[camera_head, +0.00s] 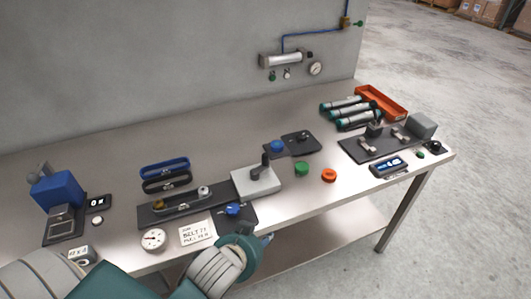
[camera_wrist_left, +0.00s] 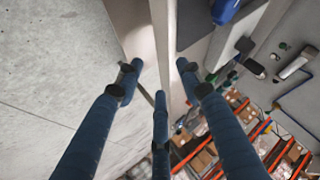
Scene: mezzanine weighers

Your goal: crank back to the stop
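A light grey block (camera_head: 256,182) with a black upright handle (camera_head: 264,163), which looks like the crank, stands at the right end of a dark belt fixture (camera_head: 150,217). A blue knob (camera_head: 232,208) sits on a dark plate just in front of it. My left gripper (camera_head: 266,239) is mostly hidden behind my own wrist in the head view, low at the table's front edge and apart from the crank. In the left wrist view my left gripper (camera_wrist_left: 159,76) has its blue fingers spread, with nothing held between them. My right gripper is not in view.
A dial gauge (camera_head: 153,239) and a note card (camera_head: 197,232) lie at the front edge. Green (camera_head: 301,168) and orange (camera_head: 329,175) round pieces stand right of the crank. A blue machine (camera_head: 58,190) is at left, an orange tray (camera_head: 384,99) at back right.

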